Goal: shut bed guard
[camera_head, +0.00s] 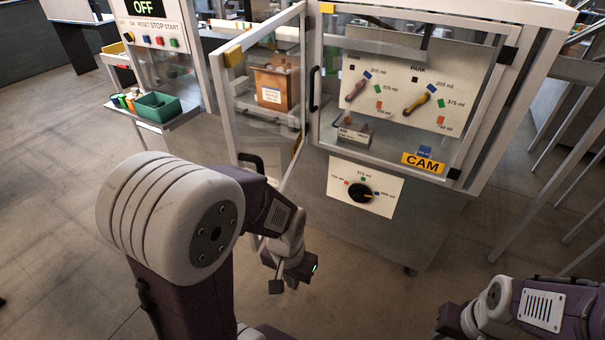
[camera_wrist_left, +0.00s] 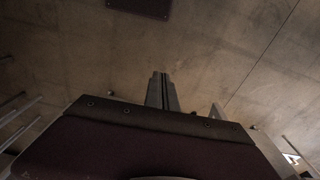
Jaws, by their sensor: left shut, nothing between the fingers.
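A clear-paned guard door (camera_head: 265,85) with a pale frame stands swung open on the left of the machine cabinet. It has a yellow corner and a black handle (camera_head: 252,161) low on its free edge. A second framed pane, marked CAM (camera_head: 423,163), appears shut over the cabinet's right part. Which one is the bed guard is not labelled legibly. My left gripper (camera_head: 277,286) is below and in front of the open door, apart from it. In the left wrist view its fingers (camera_wrist_left: 162,91) are shut and empty over the floor. My right gripper is out of view.
A selector knob (camera_head: 361,193) sits on the cabinet front. A cardboard box (camera_head: 276,88) shows behind the open door. A green bin (camera_head: 158,107) stands on a shelf at the left, under a panel with buttons. The floor in front is clear.

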